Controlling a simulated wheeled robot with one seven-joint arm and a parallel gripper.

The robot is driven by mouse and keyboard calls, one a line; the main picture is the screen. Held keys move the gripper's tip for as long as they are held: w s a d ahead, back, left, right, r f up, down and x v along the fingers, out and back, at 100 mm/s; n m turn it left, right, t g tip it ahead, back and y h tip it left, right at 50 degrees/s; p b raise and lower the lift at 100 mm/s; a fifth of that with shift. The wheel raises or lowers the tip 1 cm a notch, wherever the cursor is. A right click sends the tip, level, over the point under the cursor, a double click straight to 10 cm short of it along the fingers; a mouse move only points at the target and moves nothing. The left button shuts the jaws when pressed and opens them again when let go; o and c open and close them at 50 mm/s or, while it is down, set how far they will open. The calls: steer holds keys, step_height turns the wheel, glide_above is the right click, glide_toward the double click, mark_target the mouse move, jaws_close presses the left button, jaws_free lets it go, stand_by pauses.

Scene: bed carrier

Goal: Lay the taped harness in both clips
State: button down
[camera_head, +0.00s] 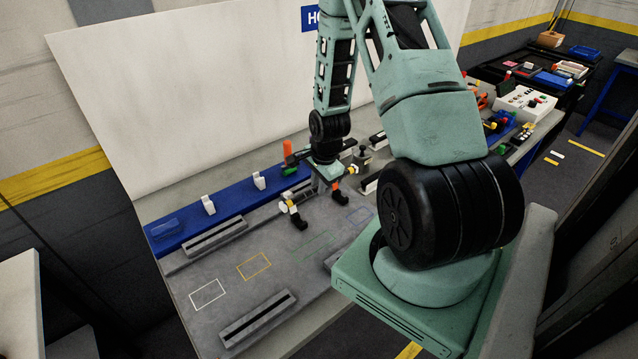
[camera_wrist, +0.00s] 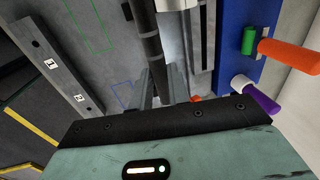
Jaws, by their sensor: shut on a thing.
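My gripper (camera_head: 328,183) is low over the grey work board, with its fingers shut on a dark, bar-like length that I take to be the taped harness (camera_wrist: 146,38). In the wrist view it runs from the top edge down between the fingers (camera_wrist: 162,88). In the head view, white-and-yellow parts (camera_head: 288,206) with a black foot show left of my gripper, and an orange-and-black part (camera_head: 338,195) shows just below it. Two white upright pieces (camera_head: 208,205) (camera_head: 259,181) stand on the blue strip and may be the clips. The harness middle is hidden in the head view.
The blue strip (camera_head: 180,238) runs along the board's back, before a tall white panel (camera_head: 220,90). An orange-and-green tool (camera_head: 288,155) stands behind my gripper. Slotted grey bars (camera_head: 258,318) lie on the board. Coloured outlines (camera_head: 254,265) mark bare areas. A control box (camera_head: 525,103) stands far right.

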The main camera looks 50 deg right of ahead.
steer(key=shift+f, duration=0.1)
steer(key=shift+f+b, duration=2.3)
steer(key=shift+f, duration=0.5)
steer(key=shift+f+b, duration=1)
steer(key=shift+f, duration=0.25)
steer(key=c, duration=1.3)
jaws_free()
steer(key=shift+o, duration=0.2)
steer(key=shift+r, duration=0.1)
steer(key=s+r+b, duration=0.2)
steer(key=s+r, duration=0.1)
steer(key=r, duration=1.4)
steer(key=shift+a+b, duration=0.3)
steer(key=shift+a, duration=0.1)
